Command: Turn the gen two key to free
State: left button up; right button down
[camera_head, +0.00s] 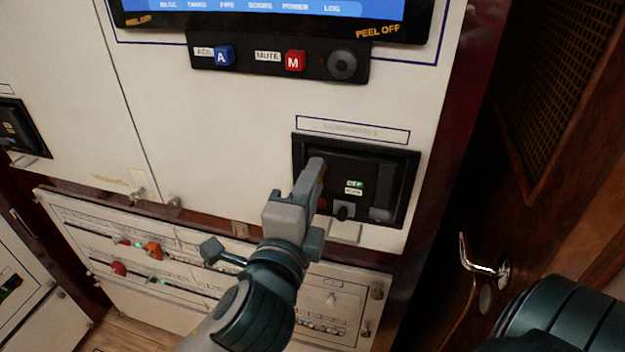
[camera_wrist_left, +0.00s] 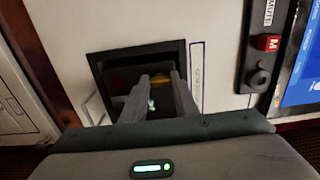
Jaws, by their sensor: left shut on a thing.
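A black recessed switch panel (camera_head: 405,160) is set in the white cabinet front, under a small outlined label strip too blurred to read. It also shows in the wrist view (camera_wrist_left: 112,58). My left gripper (camera_head: 317,172) reaches into its left part, with its fingers nearly closed. In the left wrist view, a small brass-coloured piece, apparently the key (camera_wrist_left: 161,78), shows between the fingertips. Most of it is hidden, so its turn position cannot be told. My right gripper is out of view.
Above are a blue A button (camera_head: 225,56), a red M button (camera_head: 295,61) and a screen (camera_head: 260,8). A lower breaker panel (camera_head: 100,215) with red switches lies below left. A wooden door with a metal handle (camera_head: 478,262) stands at right.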

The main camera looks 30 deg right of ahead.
pick_arm(q)
jog(key=o, duration=1.1)
jog(key=shift+c, duration=0.2)
jog(key=shift+s+a, duration=0.1)
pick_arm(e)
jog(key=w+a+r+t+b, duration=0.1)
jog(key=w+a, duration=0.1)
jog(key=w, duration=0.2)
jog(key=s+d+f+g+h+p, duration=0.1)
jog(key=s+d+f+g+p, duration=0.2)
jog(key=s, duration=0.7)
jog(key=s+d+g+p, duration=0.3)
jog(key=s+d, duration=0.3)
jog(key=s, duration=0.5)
pick_arm(q)
jog(key=p+v, duration=0.6)
jog(key=v, duration=1.1)
jog(key=shift+p, duration=0.35)
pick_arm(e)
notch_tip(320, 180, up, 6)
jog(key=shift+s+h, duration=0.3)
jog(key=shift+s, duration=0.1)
pick_arm(q)
jog(key=shift+f, duration=0.15)
